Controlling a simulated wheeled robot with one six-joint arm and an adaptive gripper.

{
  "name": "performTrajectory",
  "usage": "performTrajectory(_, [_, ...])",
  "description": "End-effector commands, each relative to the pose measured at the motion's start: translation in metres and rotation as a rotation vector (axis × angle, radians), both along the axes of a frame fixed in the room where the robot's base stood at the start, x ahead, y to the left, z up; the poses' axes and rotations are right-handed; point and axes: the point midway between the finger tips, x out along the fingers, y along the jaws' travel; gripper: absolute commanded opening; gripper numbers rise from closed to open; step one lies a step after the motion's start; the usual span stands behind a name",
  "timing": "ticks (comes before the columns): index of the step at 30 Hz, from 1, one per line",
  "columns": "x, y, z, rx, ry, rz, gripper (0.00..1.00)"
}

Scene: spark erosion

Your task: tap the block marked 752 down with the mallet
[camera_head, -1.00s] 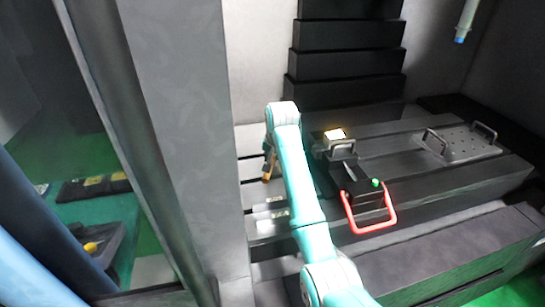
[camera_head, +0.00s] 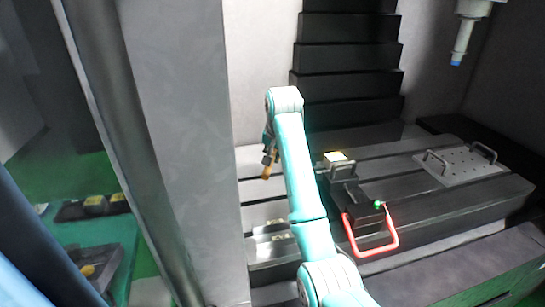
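A small bright, yellowish-topped block (camera_head: 338,157) sits at the back end of the dark vise (camera_head: 365,205) on the machine table; no number is legible on it. My arm reaches up past the vise's left side. My gripper (camera_head: 267,150) is mostly hidden behind my wrist, to the left of the block. A tan-orange piece (camera_head: 267,170) hangs there, possibly part of the mallet. I cannot see the fingers or how they hold it. No mallet head can be made out.
A perforated plate with two handles (camera_head: 460,165) lies to the right. A blue-tipped electrode (camera_head: 461,45) hangs at upper right. A thick grey post (camera_head: 185,150) stands left. Pale blocks (camera_head: 270,237) lie on the table.

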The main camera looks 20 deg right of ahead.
Motion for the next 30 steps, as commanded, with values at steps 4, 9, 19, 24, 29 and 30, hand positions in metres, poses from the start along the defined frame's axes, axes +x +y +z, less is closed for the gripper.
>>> performTrajectory(4, [0.001, 0.000, 0.008, 0.000, -0.004, 0.000, 0.00])
performTrajectory(9, [0.001, 0.000, 0.024, 0.000, -0.004, 0.000, 0.00])
performTrajectory(19, [0.001, 0.000, 0.057, 0.000, -0.004, 0.000, 0.00])
performTrajectory(24, [0.001, 0.000, 0.074, 0.000, -0.004, 0.000, 0.00])
performTrajectory(29, [0.000, 0.000, 0.087, 0.000, -0.002, 0.000, 0.00])
performTrajectory(30, [0.000, 0.000, 0.089, 0.000, -0.002, 0.000, 0.00])
